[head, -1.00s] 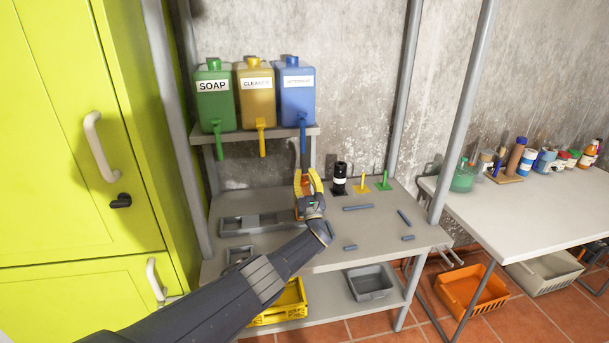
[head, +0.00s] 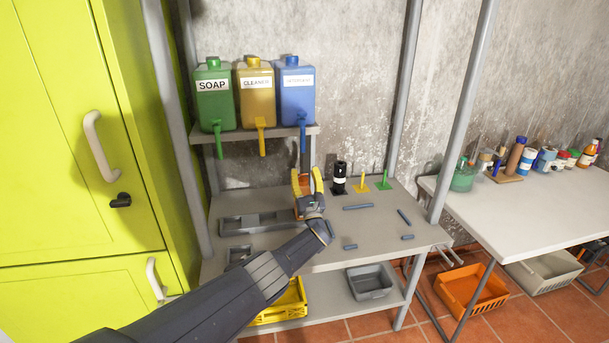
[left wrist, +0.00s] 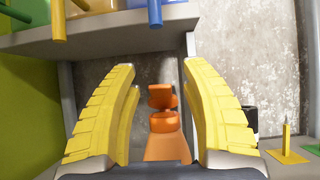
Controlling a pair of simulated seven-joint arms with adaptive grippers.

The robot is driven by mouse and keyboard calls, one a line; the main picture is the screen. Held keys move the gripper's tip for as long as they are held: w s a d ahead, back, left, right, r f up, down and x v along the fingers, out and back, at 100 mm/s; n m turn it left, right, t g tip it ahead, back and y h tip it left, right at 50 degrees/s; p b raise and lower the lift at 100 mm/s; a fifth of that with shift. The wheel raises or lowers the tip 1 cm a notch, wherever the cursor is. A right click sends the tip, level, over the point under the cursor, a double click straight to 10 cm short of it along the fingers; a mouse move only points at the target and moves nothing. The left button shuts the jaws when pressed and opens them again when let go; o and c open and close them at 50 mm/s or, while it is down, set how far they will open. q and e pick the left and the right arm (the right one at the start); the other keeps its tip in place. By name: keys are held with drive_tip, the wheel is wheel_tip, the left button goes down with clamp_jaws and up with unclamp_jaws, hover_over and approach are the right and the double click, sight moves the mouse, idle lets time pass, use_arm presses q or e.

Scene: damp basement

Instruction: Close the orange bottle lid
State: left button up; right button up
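The orange bottle (left wrist: 167,148) stands upright on the grey workbench. Its orange lid (left wrist: 161,96) shows above the neck in the left wrist view, with a narrow gap beneath it, so it looks raised. My left gripper (head: 308,176) is open, its yellow fingers on either side of the bottle. In the left wrist view the left gripper (left wrist: 160,85) shows clear space between each finger and the bottle. In the head view the bottle is mostly hidden behind the gripper. My right gripper is not in view.
A shelf (head: 270,132) with green, yellow and blue dispensers overhangs the bench's back left. A black bottle (head: 339,178), a yellow peg stand (head: 362,184) and a green peg stand (head: 384,181) are right of the gripper. Grey bars lie on the bench (head: 375,235).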

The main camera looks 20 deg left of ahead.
use_arm(q)
drive_tip(key=shift+f, duration=0.1)
drive_tip(key=v, duration=1.2)
drive_tip(key=shift+s, duration=0.1)
idle(0.3)
